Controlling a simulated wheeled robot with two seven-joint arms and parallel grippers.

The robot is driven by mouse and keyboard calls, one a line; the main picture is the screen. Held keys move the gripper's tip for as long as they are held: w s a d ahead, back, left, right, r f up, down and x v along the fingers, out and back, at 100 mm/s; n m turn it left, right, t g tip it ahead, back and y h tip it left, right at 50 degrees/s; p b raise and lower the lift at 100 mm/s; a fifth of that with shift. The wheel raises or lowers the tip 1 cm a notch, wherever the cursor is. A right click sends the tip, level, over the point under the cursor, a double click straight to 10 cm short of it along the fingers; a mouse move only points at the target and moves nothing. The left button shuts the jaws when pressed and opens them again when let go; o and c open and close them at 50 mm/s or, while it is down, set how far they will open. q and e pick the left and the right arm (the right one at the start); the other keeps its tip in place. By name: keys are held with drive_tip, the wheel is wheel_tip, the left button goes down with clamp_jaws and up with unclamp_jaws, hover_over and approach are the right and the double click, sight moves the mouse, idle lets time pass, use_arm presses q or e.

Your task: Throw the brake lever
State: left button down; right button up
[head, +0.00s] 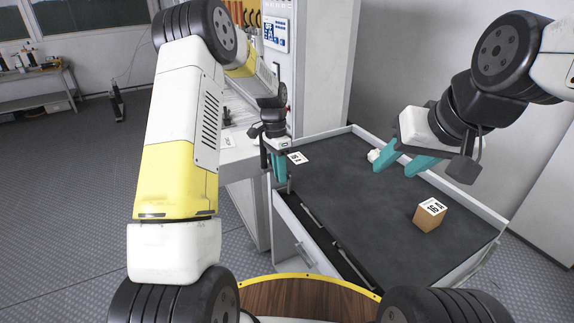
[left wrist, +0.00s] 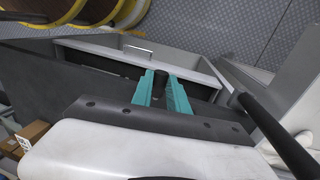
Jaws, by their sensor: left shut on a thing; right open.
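My left gripper (head: 280,176) is over the left edge of the dark-topped worktable, its teal fingers pointing down. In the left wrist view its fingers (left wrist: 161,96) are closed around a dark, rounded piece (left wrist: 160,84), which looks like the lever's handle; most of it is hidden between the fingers. A thin rod shows just below the fingers in the head view. My right gripper (head: 398,166) is open and empty, above the right part of the table.
The worktable (head: 345,205) has a raised light rim. A labelled cardboard box (head: 428,216) stands at its right, a small white object (head: 374,155) at the back, and a white card (head: 297,158) near the left gripper. A drawer front (head: 300,240) faces me.

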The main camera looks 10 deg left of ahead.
use_arm(q)
drive_tip(key=shift+a+f, duration=0.1)
drive_tip(key=shift+f, duration=0.05)
idle(0.3)
drive_tip(key=c, duration=1.3)
unclamp_jaws()
wheel_tip(320, 180, up, 8)
drive_tip(key=w, duration=0.1)
drive_tip(key=shift+a+f, duration=0.15)
drive_tip(key=shift+a, duration=0.2)
drive_tip(key=shift+w, duration=0.1)
drive_tip(key=shift+c, duration=0.2)
